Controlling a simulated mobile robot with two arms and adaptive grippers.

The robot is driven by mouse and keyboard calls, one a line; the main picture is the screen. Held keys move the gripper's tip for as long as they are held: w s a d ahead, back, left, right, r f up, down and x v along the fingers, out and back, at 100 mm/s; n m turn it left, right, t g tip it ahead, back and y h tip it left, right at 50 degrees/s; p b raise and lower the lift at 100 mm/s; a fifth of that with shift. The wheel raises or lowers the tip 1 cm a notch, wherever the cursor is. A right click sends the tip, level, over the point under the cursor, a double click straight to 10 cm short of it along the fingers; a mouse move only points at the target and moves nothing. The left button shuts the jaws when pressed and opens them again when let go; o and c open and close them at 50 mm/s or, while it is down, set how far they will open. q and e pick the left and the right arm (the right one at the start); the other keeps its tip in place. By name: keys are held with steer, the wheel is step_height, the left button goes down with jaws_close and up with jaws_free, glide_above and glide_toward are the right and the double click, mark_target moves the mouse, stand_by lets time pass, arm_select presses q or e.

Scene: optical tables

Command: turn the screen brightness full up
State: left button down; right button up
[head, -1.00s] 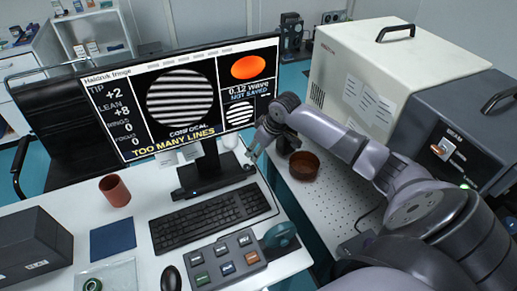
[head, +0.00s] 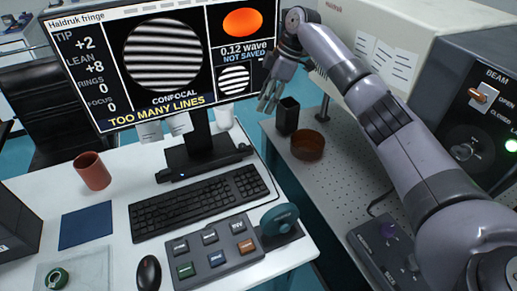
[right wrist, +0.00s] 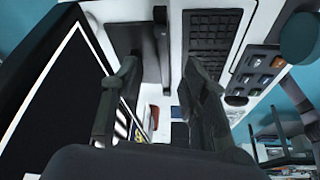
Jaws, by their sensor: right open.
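The screen (head: 160,60) stands on the desk, lit, with striped discs and the words "TOO MANY LINES". Its black stand (head: 200,140) has a dark bar (head: 205,163) with a small light at its foot. I see no marked brightness control. My right gripper (head: 268,103) is open and empty, fingers down, just right of the screen's lower right corner. In the right wrist view the open fingers (right wrist: 158,75) point along the screen (right wrist: 50,100), at left, toward the stand, with nothing between them. My left gripper is out of view.
A keyboard (head: 198,199), a button box (head: 214,250) with a teal dial (head: 279,219), and a mouse (head: 148,272) lie in front. A red-brown cup (head: 93,171) stands left. A black holder (head: 287,115) and brown bowl (head: 307,145) stand on the perforated table (head: 335,165).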

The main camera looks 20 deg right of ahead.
mark_target(243, 145)
steer(key=p+x, duration=0.1)
steer(key=x, duration=1.6)
steer(key=shift+f, duration=0.15)
steer(key=shift+c, duration=0.2)
jaws_close()
